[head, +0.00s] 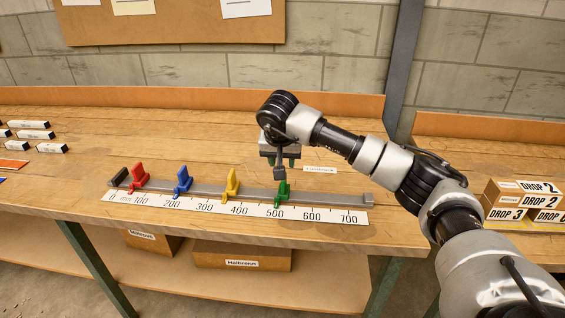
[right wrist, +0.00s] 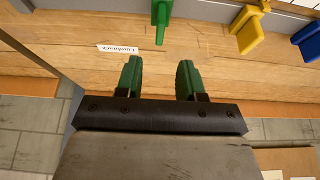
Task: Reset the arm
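My right arm reaches in from the right in the head view. Its right gripper (head: 281,163) hangs over the bench behind the green slider (head: 282,192). In the right wrist view the two green fingers of the right gripper (right wrist: 159,75) stand apart with only bench wood between them. The green slider (right wrist: 160,22) is beyond the fingertips, apart from them. The green slider sits on a grey rail (head: 330,197) with a number scale (head: 340,214), near the 500 mark. My left gripper is in neither view.
Red (head: 138,176), blue (head: 183,180) and yellow (head: 232,183) sliders stand on the rail to the left. A paper label (head: 320,170) lies behind the rail. Boxes marked DROP (head: 505,198) stand at the right. Small white-and-black blocks (head: 35,134) lie at the far left. The bench between is clear.

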